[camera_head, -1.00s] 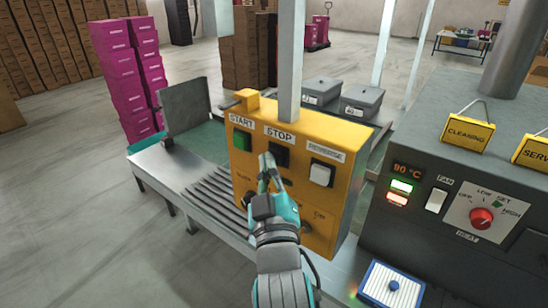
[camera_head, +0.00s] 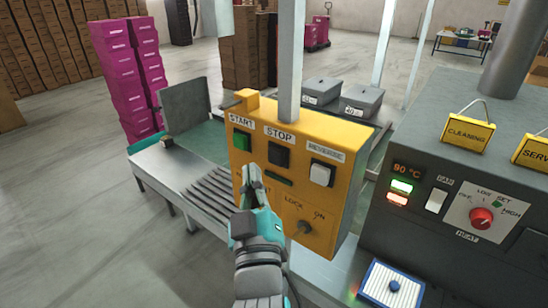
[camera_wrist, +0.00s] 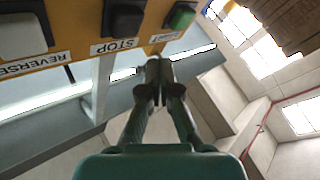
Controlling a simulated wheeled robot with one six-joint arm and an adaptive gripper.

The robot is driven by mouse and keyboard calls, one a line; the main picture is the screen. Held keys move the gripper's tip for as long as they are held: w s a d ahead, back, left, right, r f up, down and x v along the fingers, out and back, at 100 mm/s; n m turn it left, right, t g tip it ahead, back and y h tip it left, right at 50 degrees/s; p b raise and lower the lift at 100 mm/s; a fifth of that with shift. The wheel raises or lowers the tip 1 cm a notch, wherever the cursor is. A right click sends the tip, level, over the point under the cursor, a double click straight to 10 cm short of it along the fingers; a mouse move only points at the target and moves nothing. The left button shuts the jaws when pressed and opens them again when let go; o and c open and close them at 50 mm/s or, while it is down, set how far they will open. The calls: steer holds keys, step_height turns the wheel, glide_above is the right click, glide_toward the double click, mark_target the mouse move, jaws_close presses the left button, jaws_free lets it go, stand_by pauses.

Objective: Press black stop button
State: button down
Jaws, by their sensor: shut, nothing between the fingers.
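The black stop button (camera_head: 278,155) sits on the yellow control box (camera_head: 345,190), under the STOP label, between the green start button (camera_head: 242,141) and the white reverse button (camera_head: 320,174). My gripper (camera_head: 250,172) is shut and empty, in front of the box, below and to the left of the stop button in the head view. In the wrist view the stop button (camera_wrist: 124,19) shows at the top, left of my fingertips (camera_wrist: 154,62), with the green button (camera_wrist: 182,15) to its right. The stop button is fully visible, and the fingertips look apart from it.
A lock switch (camera_head: 304,227) is on the lower box, partly near my gripper. A grey machine (camera_head: 450,185) with a red heat knob (camera_head: 481,218) stands right. A metal post (camera_head: 291,60) rises behind the box. Pink boxes (camera_head: 118,70) are stacked at left.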

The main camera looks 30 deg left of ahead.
steer(key=shift+s, duration=0.95)
steer(key=s+d+f+m+h, duration=0.3)
steer(key=d+f+m+h, duration=0.25)
steer(key=d+f, duration=2.05)
steer(key=s+d+f+m+h, duration=0.35)
steer(key=s+d+f, duration=0.25)
steer(key=s+d, duration=0.6)
steer(key=s+d+m+g+h, duration=0.1)
steer(key=s+d+m+h, duration=0.3)
steer(key=s, duration=0.9)
steer(key=shift+s+d+g, duration=0.2)
steer(key=shift+d+g, duration=0.2)
steer(key=shift+d, duration=0.7)
steer(key=shift+r, duration=0.1)
